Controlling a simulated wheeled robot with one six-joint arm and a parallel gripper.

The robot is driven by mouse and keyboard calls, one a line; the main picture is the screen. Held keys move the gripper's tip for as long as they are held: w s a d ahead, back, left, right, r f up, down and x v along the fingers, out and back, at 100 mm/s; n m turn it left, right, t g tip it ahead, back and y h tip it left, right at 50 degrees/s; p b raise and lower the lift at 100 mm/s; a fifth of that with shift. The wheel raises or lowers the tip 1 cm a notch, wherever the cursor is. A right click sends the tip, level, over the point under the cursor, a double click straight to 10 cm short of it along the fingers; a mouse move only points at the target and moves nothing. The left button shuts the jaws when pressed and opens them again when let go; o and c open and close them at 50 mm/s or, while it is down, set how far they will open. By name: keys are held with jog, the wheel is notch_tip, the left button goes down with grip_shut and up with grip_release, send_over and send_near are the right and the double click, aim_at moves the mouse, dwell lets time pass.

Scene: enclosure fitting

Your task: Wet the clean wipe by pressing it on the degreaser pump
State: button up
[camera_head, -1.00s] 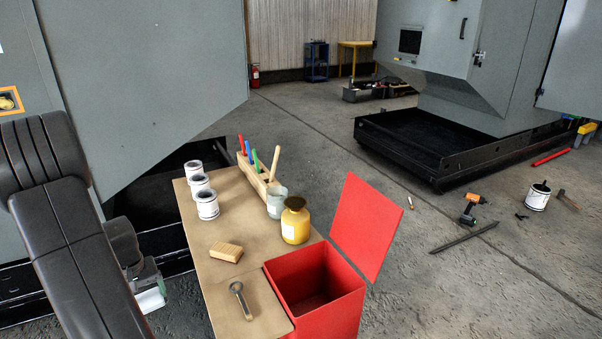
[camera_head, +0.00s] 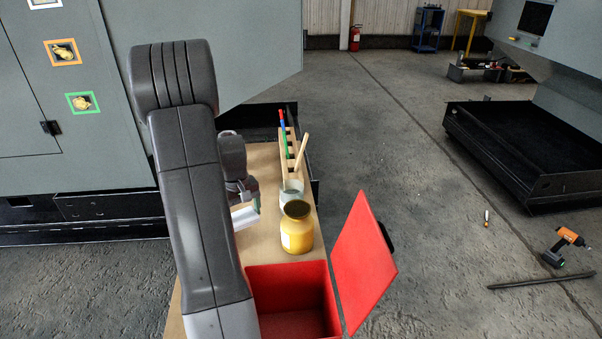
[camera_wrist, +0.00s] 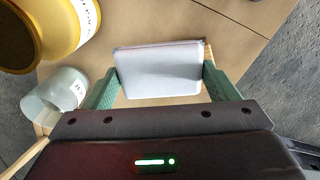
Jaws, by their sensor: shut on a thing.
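My gripper (camera_wrist: 161,72) is shut on a folded white wipe (camera_wrist: 158,82), its green fingers at the wipe's two side edges. In the head view the wipe (camera_head: 243,217) shows as a white slab held at the gripper (camera_head: 257,204), left of the yellow container. The yellow container (camera_head: 296,236) has a pale label and a dark round top; it may be the degreaser pump, but I see no clear pump head. It also shows at the upper left of the wrist view (camera_wrist: 60,35). The wipe is apart from it.
A translucent cup (camera_head: 291,194) stands beside the yellow container. Behind it is a wooden rack (camera_head: 289,140) with coloured sticks. A red bin (camera_head: 286,281) with a raised lid (camera_head: 361,262) stands at the bench's near end. My arm hides the bench's left side.

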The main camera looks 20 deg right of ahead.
aim_at(297, 208)
jog(key=s+d+r+n+p, duration=0.1)
jog(key=d+r+n, duration=0.1)
jog(key=d+r, duration=0.45)
jog(key=s+d+r+n+p, duration=0.1)
jog(key=s+d+r+n, duration=0.15)
jog(key=d, duration=0.65)
jog(key=shift+m, duration=0.35)
jog(key=shift+w+d+f+b, duration=0.1)
jog(key=shift+w+f+b, duration=0.05)
jog(key=shift+f+b, duration=0.65)
jog(key=shift+w+d+f+b, duration=0.1)
jog(key=shift+f+b, duration=0.45)
jog(key=shift+f, duration=0.5)
jog(key=shift+w+d+f+b, duration=0.1)
jog(key=shift+w+f+b, duration=0.05)
jog(key=shift+f+b, duration=0.65)
jog(key=shift+f+b, duration=0.45)
jog(key=shift+f, duration=0.85)
jog(key=shift+r, duration=0.1)
jog(key=shift+r+p, duration=2.6)
jog(key=shift+r, duration=0.9)
jog(key=shift+f, duration=0.1)
